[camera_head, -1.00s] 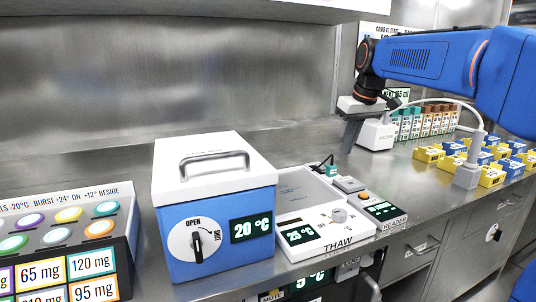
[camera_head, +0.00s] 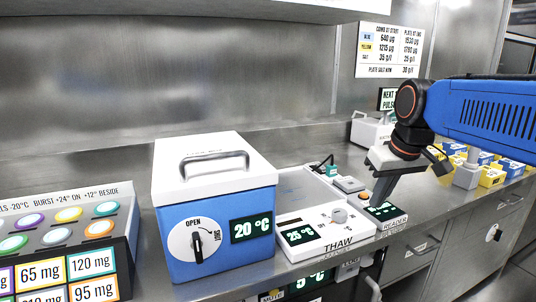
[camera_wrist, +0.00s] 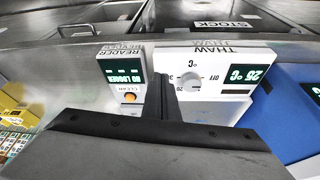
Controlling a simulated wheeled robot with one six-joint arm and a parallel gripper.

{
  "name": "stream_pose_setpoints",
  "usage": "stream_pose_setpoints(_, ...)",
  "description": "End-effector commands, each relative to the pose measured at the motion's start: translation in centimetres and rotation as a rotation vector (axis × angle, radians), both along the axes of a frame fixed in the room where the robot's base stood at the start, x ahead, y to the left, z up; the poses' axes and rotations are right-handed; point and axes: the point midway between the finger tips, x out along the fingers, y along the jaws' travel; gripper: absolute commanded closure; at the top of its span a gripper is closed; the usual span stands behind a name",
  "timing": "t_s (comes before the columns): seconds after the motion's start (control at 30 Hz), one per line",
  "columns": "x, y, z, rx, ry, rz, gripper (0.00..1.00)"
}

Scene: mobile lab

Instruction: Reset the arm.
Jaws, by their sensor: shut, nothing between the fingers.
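My blue arm comes in from the right in the head view. In the wrist view my gripper (camera_wrist: 162,88) shows as dark fingers lying between the reader (camera_wrist: 124,72) and the thaw unit (camera_wrist: 212,62). Whether the fingertips touch anything cannot be told.
A blue box with a white handled lid (camera_head: 214,225) stands left of the thaw unit (camera_head: 325,228). Yellow and blue blocks (camera_head: 490,175) sit at right behind my arm. A sign (camera_head: 390,50) hangs on the wall.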

Motion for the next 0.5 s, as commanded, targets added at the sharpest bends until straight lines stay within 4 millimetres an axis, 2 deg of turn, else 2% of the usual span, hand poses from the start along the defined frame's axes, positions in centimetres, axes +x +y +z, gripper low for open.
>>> stream_pose_setpoints(0.03, -1.9, -0.3, -1.0, 0.001, -0.005, -0.016, 1.0)
stream_pose_setpoints(0.2, -7.0, -1.0, -4.8, 0.003, -0.022, -0.072, 1.0)
stream_pose_setpoints(0.5, -15.1, -2.0, -12.4, 0.01, -0.05, -0.159, 1.0)
